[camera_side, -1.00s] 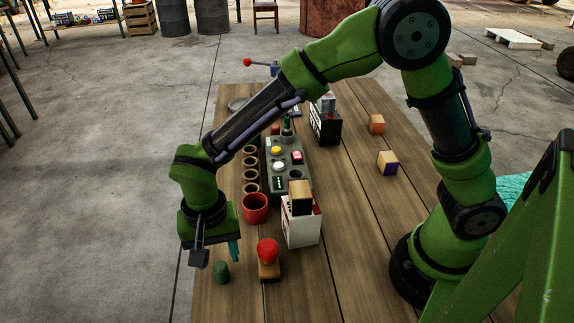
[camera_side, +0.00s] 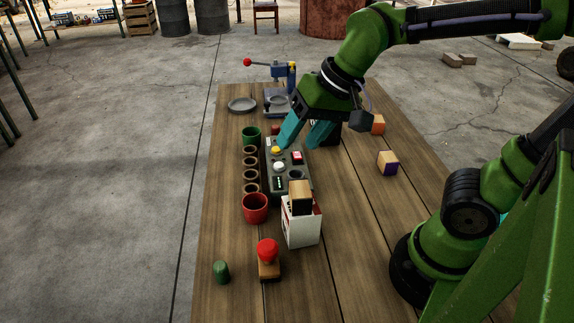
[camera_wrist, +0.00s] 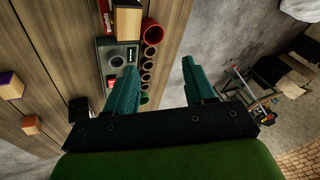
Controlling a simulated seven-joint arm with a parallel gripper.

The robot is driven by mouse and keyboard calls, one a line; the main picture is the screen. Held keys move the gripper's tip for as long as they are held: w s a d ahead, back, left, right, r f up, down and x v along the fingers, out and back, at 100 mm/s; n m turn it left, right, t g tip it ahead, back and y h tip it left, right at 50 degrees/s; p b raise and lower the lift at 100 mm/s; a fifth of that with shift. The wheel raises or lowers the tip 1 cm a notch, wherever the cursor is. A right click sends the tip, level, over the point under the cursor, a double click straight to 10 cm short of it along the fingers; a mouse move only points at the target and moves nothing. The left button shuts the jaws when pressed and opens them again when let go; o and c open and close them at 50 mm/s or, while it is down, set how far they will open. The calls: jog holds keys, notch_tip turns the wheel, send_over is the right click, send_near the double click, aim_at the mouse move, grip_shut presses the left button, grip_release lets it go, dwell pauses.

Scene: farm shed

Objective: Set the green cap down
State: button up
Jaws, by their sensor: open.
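The green cap (camera_side: 221,272) stands on the wooden table near its front left corner, left of a red-knobbed wooden block. It touches nothing but the table. My gripper (camera_side: 304,138) is far from it, above the upper part of the grey control box in the side view. Its teal fingers are apart with nothing between them. The wrist view also shows my gripper's open fingers (camera_wrist: 158,85). I cannot make out the green cap in the wrist view.
A red cup (camera_side: 255,208), a white box (camera_side: 302,228) and a red-knobbed block (camera_side: 268,262) stand near the cap. The control box (camera_side: 282,183) lies beside a row of ring holders (camera_side: 250,175). A green cup (camera_side: 251,135) and grey plate (camera_side: 242,104) are farther back. The right side is mostly clear.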

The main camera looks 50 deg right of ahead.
jog(key=s+d+n+t, duration=0.1)
jog(key=s+d+t, duration=0.1)
jog(key=s+d, duration=0.2)
jog(key=shift+s+d+r+t, duration=0.15)
jog(key=shift+d+t, duration=0.15)
